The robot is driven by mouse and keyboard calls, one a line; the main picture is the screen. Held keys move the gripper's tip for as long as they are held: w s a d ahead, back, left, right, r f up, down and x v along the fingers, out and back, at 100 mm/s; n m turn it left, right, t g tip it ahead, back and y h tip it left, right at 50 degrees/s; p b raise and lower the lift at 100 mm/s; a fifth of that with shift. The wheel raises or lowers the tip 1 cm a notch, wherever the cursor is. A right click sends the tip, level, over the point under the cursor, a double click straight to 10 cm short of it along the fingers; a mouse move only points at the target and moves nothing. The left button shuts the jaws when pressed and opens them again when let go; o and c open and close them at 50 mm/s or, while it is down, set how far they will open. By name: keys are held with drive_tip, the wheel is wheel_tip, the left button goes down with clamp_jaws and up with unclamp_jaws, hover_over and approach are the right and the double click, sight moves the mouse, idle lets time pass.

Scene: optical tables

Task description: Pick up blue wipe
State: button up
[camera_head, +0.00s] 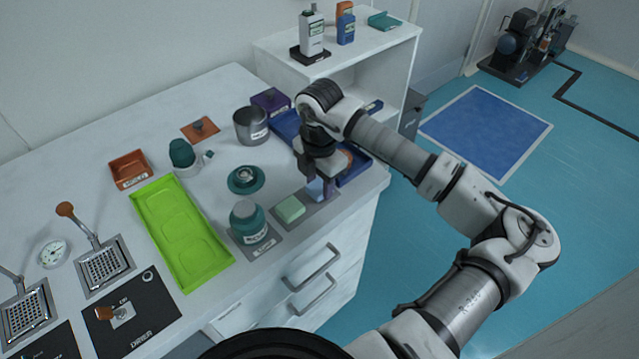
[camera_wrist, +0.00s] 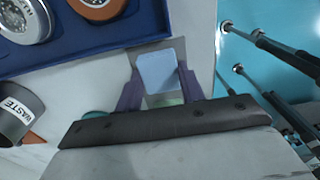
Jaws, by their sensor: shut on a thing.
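The blue wipe (camera_head: 316,189) is a small light blue block at the right front of the table, partly hidden behind my gripper (camera_head: 318,187). In the wrist view the blue wipe (camera_wrist: 158,72) sits between the two purple fingers of my gripper (camera_wrist: 157,82), which are shut on it. A green block (camera_head: 290,209) lies just left of it on a grey mat (camera_head: 322,213). I cannot tell whether the blue wipe is clear of the mat.
A dark blue tray (camera_head: 286,124) lies behind my gripper. A teal jar (camera_head: 248,222) stands left of the green block, and a lime green tray (camera_head: 180,232) lies further left. A grey waste cup (camera_head: 250,127) stands behind. The table's front edge is close.

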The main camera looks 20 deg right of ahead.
sight(319, 186)
wheel_tip(319, 186, up, 20)
drive_tip(key=b, duration=0.4)
drive_tip(key=o, duration=0.3)
drive_tip(key=shift+f, duration=0.1)
drive_tip(key=shift+c, duration=1.3)
drive_tip(key=s+a+f+n+b, duration=0.1)
drive_tip(key=s+a+f+n, duration=0.1)
drive_tip(key=a+n, duration=0.45)
drive_tip(key=s+a+f+n+b, duration=0.2)
drive_tip(key=s+a+f+n, duration=0.1)
drive_tip(key=a, duration=0.7)
drive_tip(key=shift+m, duration=0.25)
drive_tip(key=shift+w+f+b, duration=0.15)
drive_tip(key=shift+f+b, duration=1.3)
drive_tip(key=shift+f, duration=1.4)
